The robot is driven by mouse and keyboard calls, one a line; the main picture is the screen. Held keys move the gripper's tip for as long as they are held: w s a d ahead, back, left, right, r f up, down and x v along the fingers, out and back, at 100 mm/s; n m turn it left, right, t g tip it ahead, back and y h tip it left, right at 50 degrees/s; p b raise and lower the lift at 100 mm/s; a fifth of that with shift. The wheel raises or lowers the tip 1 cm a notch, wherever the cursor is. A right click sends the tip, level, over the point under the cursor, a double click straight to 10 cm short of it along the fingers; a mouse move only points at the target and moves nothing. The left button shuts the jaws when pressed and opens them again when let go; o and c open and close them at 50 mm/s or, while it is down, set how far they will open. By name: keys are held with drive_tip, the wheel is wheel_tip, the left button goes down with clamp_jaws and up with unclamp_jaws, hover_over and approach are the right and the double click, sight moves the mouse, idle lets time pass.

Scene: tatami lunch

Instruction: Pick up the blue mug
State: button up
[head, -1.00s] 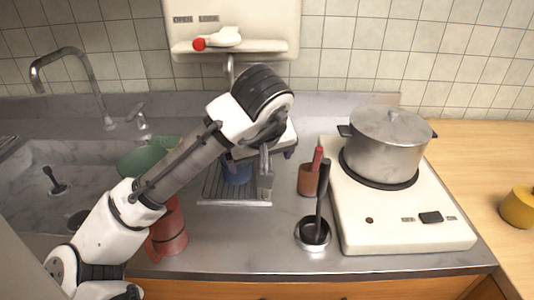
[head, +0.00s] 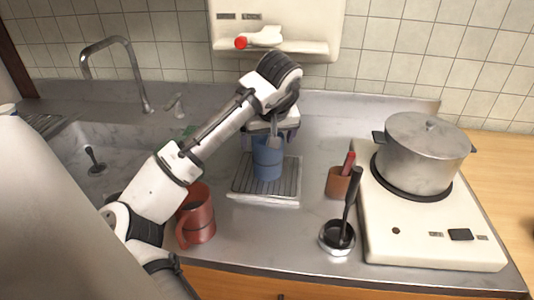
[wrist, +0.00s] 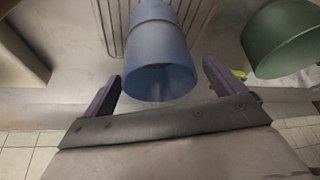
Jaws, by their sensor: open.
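The blue mug (head: 268,160) stands upright on a ribbed metal drain tray (head: 250,196) on the counter. My gripper (head: 270,133) is above and just behind it in the head view, and my wrist partly covers the mug's top. In the wrist view, the blue mug (wrist: 160,62) lies between the two dark fingers of my gripper (wrist: 162,90), with its open rim toward the palm. The fingers are open, one on each side of the mug, and a gap shows on both sides. I cannot see a handle on it.
A red mug (head: 197,216) stands left of the tray. A brown pot with a red handle (head: 338,182), a black-handled ladle in a metal cup (head: 338,238) and a stove with a pot (head: 418,155) are at right.

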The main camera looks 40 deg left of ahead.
drive_tip(key=shift+w+a+f, duration=0.25)
drive_tip(key=shift+a+f, duration=0.1)
drive_tip(key=shift+f, duration=0.2)
drive_tip(key=shift+c, duration=0.2)
drive_tip(key=c, duration=1.7)
drive_tip(key=shift+r, duration=0.15)
drive_tip(key=shift+c, duration=0.2)
